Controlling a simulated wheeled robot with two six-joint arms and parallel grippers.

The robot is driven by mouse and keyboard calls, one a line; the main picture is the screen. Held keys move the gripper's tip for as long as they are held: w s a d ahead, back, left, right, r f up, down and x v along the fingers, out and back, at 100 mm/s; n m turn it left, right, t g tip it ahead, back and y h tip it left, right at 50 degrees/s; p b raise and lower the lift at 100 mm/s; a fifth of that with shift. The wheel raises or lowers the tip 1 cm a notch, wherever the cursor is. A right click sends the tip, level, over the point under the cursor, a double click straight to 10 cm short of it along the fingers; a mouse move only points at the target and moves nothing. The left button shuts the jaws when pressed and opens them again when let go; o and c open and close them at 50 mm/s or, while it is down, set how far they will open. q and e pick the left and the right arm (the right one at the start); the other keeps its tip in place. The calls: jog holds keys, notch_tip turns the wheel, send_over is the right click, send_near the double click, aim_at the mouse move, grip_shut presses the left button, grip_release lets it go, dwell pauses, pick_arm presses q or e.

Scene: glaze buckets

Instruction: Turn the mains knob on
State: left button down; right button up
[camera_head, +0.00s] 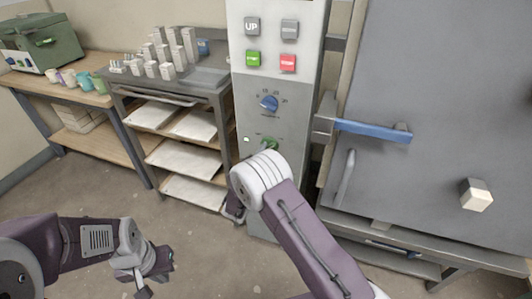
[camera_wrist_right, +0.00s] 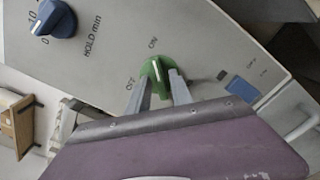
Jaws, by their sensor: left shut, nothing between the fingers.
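The green mains knob (camera_wrist_right: 156,72) is on a grey panel between the labels OFF and ON. Its white mark points up, roughly towards ON. It also shows in the head view (camera_head: 270,143), partly behind my right arm. In the right wrist view, the two fingers of my right gripper (camera_wrist_right: 160,84) stand on either side of the knob, at or very near it. I cannot tell whether they press on it. In the head view the right fingers are hidden behind the arm. My left gripper (camera_head: 146,279) is low at the left, shut and empty.
A blue dial (camera_head: 269,103) and several buttons (camera_head: 270,45) are above the knob. To the right is a large grey door with a blue handle (camera_head: 372,130). A shelf cart (camera_head: 172,98) and a wooden bench (camera_head: 95,98) stand to the left. Floor around my left arm is clear.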

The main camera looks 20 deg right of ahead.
jog(key=shift+s+a, duration=0.1)
jog(key=p+v, duration=0.1)
jog(key=v, duration=0.7)
jog(key=shift+s+a, duration=0.25)
jog(key=shift+s, duration=0.05)
